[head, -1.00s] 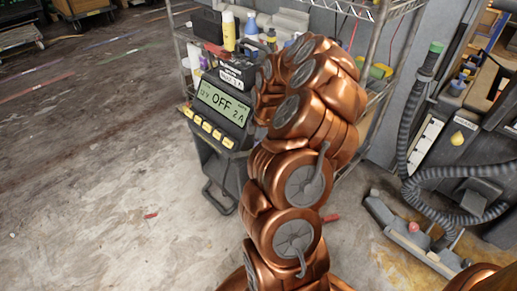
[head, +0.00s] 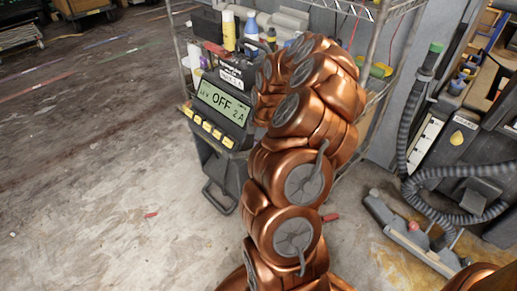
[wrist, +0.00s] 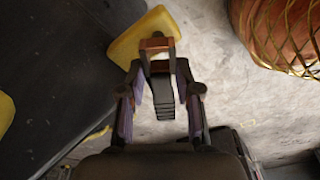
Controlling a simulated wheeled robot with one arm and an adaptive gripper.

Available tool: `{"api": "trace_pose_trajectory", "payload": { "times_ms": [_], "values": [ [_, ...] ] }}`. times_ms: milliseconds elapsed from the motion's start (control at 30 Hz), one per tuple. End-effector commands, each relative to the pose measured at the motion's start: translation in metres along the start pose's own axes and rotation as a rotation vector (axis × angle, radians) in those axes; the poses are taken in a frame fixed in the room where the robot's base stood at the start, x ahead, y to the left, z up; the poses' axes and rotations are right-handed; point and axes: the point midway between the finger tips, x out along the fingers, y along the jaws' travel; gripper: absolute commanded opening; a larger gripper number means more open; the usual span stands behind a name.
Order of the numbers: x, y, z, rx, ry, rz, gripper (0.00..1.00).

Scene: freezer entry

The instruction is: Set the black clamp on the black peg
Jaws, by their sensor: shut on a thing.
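In the wrist view my gripper (wrist: 158,68) is shut on the black clamp (wrist: 162,98). The clamp has a dark ribbed handle and a copper-coloured jaw end, and sits between the two fingers. A yellow block (wrist: 146,33) shows just beyond the jaw end; I cannot tell whether they touch. In the head view my copper arm hides the gripper and the clamp. I cannot make out the black peg in either view.
A wire shelf rack (head: 382,62) with bottles stands behind the charger and arm. A yellow spray can (head: 228,31) is on it. At right are a grey ribbed hose (head: 404,140) and a floor nozzle (head: 405,232). The concrete floor (head: 90,180) at left is largely open.

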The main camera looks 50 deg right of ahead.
Motion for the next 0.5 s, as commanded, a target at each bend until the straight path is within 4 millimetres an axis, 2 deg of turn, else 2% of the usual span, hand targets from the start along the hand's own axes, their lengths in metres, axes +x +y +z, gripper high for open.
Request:
{"api": "trace_pose_trajectory", "payload": {
  "times_ms": [500],
  "values": [
    [0.0091, 0.0001, 0.0015, 0.000, 0.000, 0.000, 0.00]
  ]
}}
